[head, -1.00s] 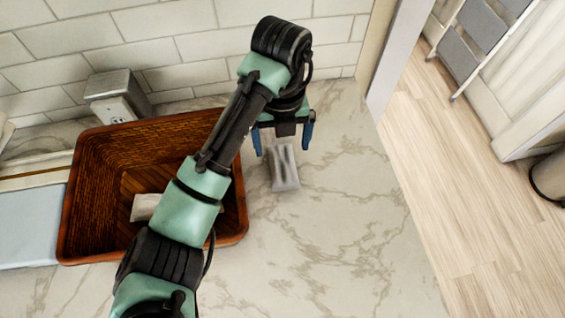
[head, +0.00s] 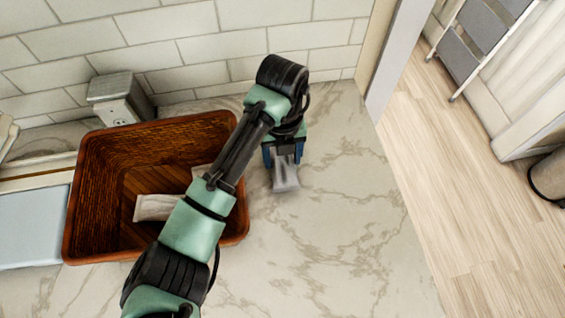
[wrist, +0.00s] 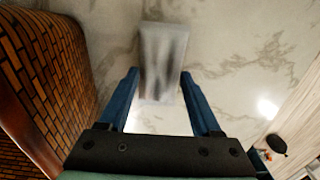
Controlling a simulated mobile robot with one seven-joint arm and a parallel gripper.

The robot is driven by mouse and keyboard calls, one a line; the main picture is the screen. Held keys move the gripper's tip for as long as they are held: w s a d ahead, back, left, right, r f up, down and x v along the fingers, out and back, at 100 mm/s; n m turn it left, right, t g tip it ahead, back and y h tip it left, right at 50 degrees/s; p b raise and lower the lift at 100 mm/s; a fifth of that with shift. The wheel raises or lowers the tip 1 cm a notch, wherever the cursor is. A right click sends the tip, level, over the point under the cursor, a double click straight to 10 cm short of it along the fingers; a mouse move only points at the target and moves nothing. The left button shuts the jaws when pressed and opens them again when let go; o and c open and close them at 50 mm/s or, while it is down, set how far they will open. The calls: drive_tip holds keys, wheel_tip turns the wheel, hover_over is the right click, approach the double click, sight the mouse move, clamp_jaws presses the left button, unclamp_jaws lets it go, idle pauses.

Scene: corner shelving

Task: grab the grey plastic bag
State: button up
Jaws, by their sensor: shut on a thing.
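The grey plastic bag (head: 285,178) is a small, pale grey, flat packet on the marble counter, to the right of the brown basket. Its upper end is partly hidden by my gripper (head: 283,156) in the head view. My gripper's blue fingers are shut on the bag, one on each side. In the wrist view the bag (wrist: 163,55) lies between and beyond the fingertips (wrist: 160,78). I cannot tell if it is lifted off the counter.
The brown woven basket (head: 92,185) stands left of my gripper, with a pale packet (head: 155,207) inside; my arm crosses over its right side. A grey metal box (head: 118,97) is by the tiled wall. The counter (head: 340,220) to the right and front is clear.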

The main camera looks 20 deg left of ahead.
drive_tip(key=shift+c, duration=1.4)
